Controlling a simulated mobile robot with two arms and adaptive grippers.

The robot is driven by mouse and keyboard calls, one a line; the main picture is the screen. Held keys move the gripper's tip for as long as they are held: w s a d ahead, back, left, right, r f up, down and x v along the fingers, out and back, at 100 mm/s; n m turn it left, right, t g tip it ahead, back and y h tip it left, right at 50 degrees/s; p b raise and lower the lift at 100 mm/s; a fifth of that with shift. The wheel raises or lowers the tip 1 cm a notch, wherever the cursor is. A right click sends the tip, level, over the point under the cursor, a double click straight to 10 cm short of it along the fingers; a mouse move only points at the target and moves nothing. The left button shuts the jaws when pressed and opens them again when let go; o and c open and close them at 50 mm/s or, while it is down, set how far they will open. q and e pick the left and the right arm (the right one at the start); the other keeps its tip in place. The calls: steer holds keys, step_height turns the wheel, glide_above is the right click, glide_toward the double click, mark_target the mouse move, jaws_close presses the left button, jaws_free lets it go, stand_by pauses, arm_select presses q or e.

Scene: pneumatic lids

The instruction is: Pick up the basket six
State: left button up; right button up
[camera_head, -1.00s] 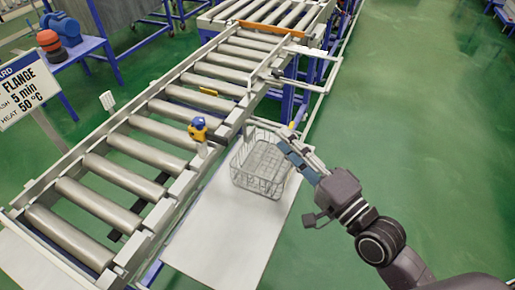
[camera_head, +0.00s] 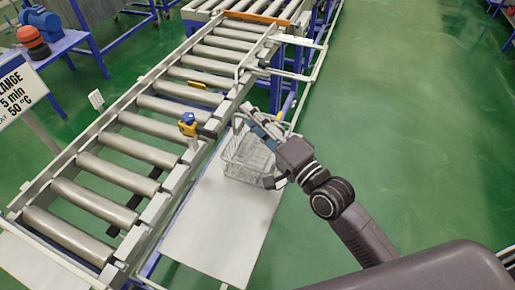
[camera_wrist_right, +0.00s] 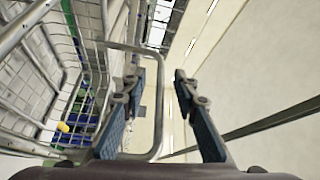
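The wire basket (camera_head: 236,170) stands upright on a pale flat shelf (camera_head: 215,232) beside the roller conveyor. My right gripper (camera_head: 250,122) reaches over the basket's right side, near its upper rim. In the right wrist view, the basket's wire mesh (camera_wrist_right: 35,75) fills the left side. There my right gripper (camera_wrist_right: 158,80) has its two blue-padded fingers apart. A wire loop (camera_wrist_right: 158,110) of the basket passes behind the left finger and into the gap between the fingers. I cannot tell whether any finger touches it. My left gripper is not in view.
The roller conveyor (camera_head: 117,153) runs along the left of the shelf. A yellow and blue fitting (camera_head: 188,124) stands on its edge, close to the basket. A white sign (camera_head: 18,88) is at far left. Open green floor (camera_head: 415,140) lies to the right.

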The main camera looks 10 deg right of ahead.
steer(key=shift+c, duration=0.4)
jaws_close()
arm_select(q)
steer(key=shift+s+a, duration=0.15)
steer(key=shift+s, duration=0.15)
